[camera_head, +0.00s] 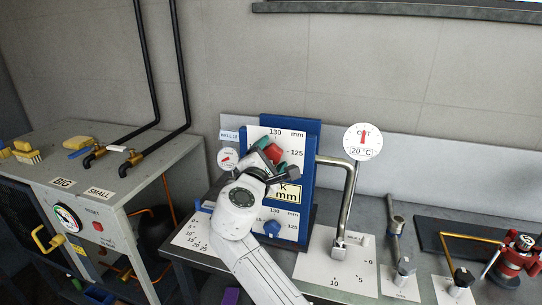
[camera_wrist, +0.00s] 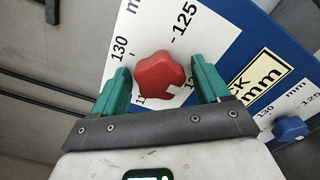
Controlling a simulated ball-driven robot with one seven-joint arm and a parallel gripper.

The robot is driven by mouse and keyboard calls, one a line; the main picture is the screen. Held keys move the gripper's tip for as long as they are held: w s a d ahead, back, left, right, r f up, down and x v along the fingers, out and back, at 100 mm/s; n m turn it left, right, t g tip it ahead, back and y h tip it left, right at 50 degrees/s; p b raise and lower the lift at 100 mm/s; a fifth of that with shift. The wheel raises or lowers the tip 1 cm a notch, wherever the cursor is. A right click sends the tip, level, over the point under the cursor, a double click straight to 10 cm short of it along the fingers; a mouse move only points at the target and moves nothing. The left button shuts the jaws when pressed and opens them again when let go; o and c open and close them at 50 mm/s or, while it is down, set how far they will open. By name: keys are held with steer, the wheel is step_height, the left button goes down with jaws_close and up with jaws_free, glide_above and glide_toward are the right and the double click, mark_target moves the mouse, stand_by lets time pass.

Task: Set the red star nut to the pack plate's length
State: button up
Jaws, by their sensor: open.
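The red star nut (camera_wrist: 158,75) sits on the white scale card (camera_wrist: 196,45) of the blue board, between the two green fingers of my open gripper (camera_wrist: 160,66). I cannot tell whether either finger touches it. The scale shows 130 and 125; the nut and gripper hide other marks, so I cannot read the setting. In the head view the nut (camera_head: 273,152) shows beside my gripper (camera_head: 274,158). The cream pack plate (camera_head: 286,192) is partly hidden by my arm. In the wrist view the plate (camera_wrist: 255,80) shows "CK" and "mm"; its number is not readable.
A blue knob (camera_head: 272,228) is on a lower scale of the same board. A bent steel pipe (camera_head: 350,195) and a round dial (camera_head: 363,141) stand to the right. Levers and a red-topped device (camera_head: 521,245) are farther right. A grey cabinet (camera_head: 140,175) is at left.

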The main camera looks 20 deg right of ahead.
steer(key=c, duration=1)
steer(key=shift+f+m+b, duration=0.15)
steer(key=shift+m+b, duration=0.15)
steer(key=shift+b, duration=0.2)
steer(key=m+b, duration=0.2)
steer(key=b, duration=0.1)
steer(key=shift+f+m, duration=0.15)
steer(key=shift+m, duration=0.25)
steer(key=m+b, duration=0.4)
steer(key=b, duration=0.1)
steer(key=shift+m, duration=0.3)
steer(key=m+b, duration=0.5)
steer(key=m, duration=0.1)
steer(key=shift+b, duration=0.4)
steer(key=shift+m+b, duration=1.35)
steer(key=shift+m, duration=0.55)
steer(key=shift+r, duration=0.2)
